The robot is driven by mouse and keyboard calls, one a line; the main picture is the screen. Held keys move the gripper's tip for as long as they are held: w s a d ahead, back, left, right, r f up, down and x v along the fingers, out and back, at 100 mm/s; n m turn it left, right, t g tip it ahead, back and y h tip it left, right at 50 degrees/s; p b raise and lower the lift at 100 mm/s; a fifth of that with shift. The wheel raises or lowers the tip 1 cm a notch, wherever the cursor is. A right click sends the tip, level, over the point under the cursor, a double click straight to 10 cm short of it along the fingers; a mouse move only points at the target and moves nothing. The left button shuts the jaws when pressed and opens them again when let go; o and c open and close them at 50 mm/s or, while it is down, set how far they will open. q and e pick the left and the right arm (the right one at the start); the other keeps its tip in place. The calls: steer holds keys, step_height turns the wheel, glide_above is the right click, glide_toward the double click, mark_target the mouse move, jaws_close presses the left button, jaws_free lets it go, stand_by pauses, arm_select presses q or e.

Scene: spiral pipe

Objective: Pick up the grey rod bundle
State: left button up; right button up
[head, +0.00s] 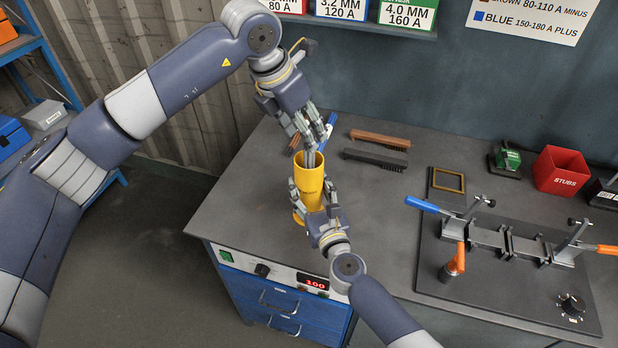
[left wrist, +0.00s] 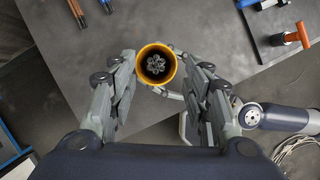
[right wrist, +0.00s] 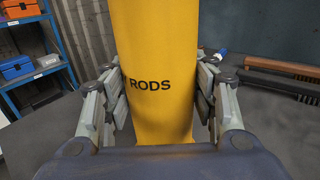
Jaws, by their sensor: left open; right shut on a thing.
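The grey rod bundle (left wrist: 155,64) shows end-on inside the mouth of a yellow canister (head: 311,178) in the left wrist view. The canister stands upright near the bench's left front edge and reads "RODS" in the right wrist view (right wrist: 160,45). My left gripper (head: 315,142) is open and points down just above the canister mouth. In the left wrist view its fingers lie on either side of the mouth. My right gripper (head: 313,200) is shut around the canister's side. The lower part of the bundle is hidden by the canister wall.
Two brushes (head: 376,160) lie on the grey bench (head: 240,200) behind the canister. A clamp fixture (head: 510,243) on a dark plate stands at right, with a red stubs box (head: 561,170) behind. The bench between canister and fixture is mostly clear.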

arm_select(q)
steer(key=x, duration=0.5)
steer(key=shift+w+a+f, duration=0.15)
steer(key=shift+f, duration=0.25)
steer(key=shift+r, duration=0.1)
jaws_close()
